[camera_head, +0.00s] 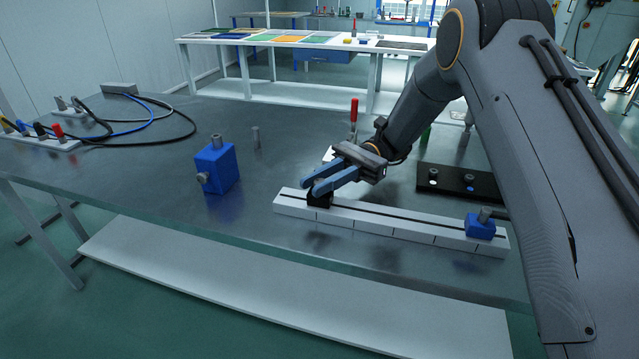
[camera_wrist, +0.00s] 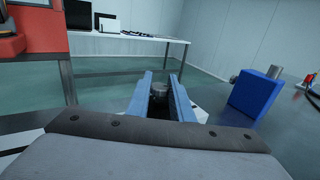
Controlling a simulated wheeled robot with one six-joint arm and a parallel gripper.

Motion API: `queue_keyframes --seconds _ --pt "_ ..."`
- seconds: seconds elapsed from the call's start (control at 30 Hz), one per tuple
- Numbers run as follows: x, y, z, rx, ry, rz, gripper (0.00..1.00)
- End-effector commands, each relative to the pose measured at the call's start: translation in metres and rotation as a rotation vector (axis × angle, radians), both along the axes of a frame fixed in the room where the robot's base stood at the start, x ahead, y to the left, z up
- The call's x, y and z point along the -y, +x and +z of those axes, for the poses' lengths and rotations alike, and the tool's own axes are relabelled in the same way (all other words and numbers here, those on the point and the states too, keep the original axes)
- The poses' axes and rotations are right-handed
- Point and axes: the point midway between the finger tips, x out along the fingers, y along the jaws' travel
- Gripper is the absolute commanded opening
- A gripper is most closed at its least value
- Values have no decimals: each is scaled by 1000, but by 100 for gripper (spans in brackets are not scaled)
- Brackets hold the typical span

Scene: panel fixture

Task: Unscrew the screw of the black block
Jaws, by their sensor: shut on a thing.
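The black block (camera_head: 320,199) sits on the white slotted rail (camera_head: 385,221), near the rail's left end. My gripper (camera_head: 318,184) is at the top of the black block, its two blue fingers closed on the screw. In the wrist view, the round grey screw (camera_wrist: 159,89) shows between the fingertips of my gripper (camera_wrist: 160,88). The fingers hide most of the screw in the head view. The black block is mostly dark and hidden below the fingers in the wrist view.
A small blue block (camera_head: 481,227) with a grey screw sits near the rail's right end. A larger blue block (camera_head: 216,167) with knobs stands left of the rail. A black plate (camera_head: 458,183) lies behind the rail. Cables (camera_head: 150,118) lie at the far left.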

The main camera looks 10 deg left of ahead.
Motion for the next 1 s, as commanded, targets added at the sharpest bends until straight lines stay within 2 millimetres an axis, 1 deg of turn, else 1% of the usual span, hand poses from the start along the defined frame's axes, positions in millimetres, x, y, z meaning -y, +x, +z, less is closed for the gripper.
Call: queue_keyframes --seconds 0.5,0.53,0.63,1.0 --pt "0 0 1 -1 3 21 0" --pt "0 0 1 -1 3 20 22" --pt "0 0 1 -1 3 20 39" --pt "0 0 0 0 1 20 39"
